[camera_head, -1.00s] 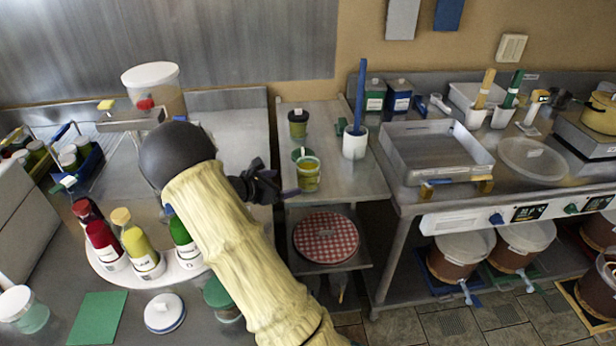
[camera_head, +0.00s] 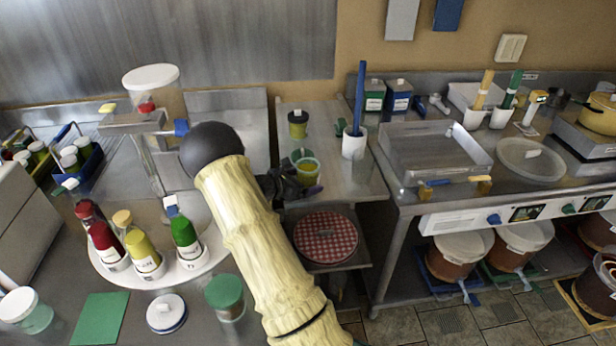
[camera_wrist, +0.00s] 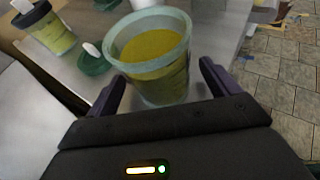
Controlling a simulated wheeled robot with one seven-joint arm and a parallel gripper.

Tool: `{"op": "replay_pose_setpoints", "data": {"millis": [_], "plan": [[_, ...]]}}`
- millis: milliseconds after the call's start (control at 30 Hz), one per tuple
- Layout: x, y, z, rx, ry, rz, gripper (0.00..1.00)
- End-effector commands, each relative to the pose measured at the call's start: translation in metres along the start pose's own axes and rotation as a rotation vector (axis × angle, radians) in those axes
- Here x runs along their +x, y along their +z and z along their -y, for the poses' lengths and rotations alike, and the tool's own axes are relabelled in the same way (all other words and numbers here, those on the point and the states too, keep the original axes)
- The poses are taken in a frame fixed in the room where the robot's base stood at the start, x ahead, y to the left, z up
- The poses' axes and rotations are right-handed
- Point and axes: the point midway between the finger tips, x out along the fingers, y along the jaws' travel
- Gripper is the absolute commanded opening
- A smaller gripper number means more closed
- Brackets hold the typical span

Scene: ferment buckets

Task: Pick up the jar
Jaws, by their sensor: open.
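An open glass jar (camera_head: 309,172) with yellow-green contents stands upright on the narrow steel side table (camera_head: 350,188). In the wrist view the jar (camera_wrist: 158,75) is at the upper middle, with its rim facing me. My gripper (camera_head: 301,188) is at the near left side of the jar. In the wrist view my gripper (camera_wrist: 163,76) is open, with one dark finger to either side of the jar's lower part. Contact cannot be told. A green lid (camera_wrist: 94,60) lies beside the jar, to its left.
A dark-lidded jar (camera_head: 298,122) stands behind on the same table. A white pot with a blue handle (camera_head: 354,145) stands to the right. A red checked round item (camera_head: 325,238) is on the shelf below. Bottles (camera_head: 186,238) stand on a white tray at left.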

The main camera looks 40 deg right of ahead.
Motion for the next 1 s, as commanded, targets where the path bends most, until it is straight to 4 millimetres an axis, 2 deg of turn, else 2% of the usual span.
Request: {"op": "replay_pose_setpoints", "data": {"millis": [100,200,700,767,1000], "plan": [[0.016,0.001,0.000,0.000,-0.002,0.000,0.88],[0.021,0.000,0.000,0.000,0.000,0.000,0.88],[0.021,0.000,0.000,0.000,0.001,0.000,0.88],[0.021,0.000,0.000,0.000,0.001,0.000,0.78],[0.021,0.000,0.000,0.000,0.001,0.000,0.31]]}}
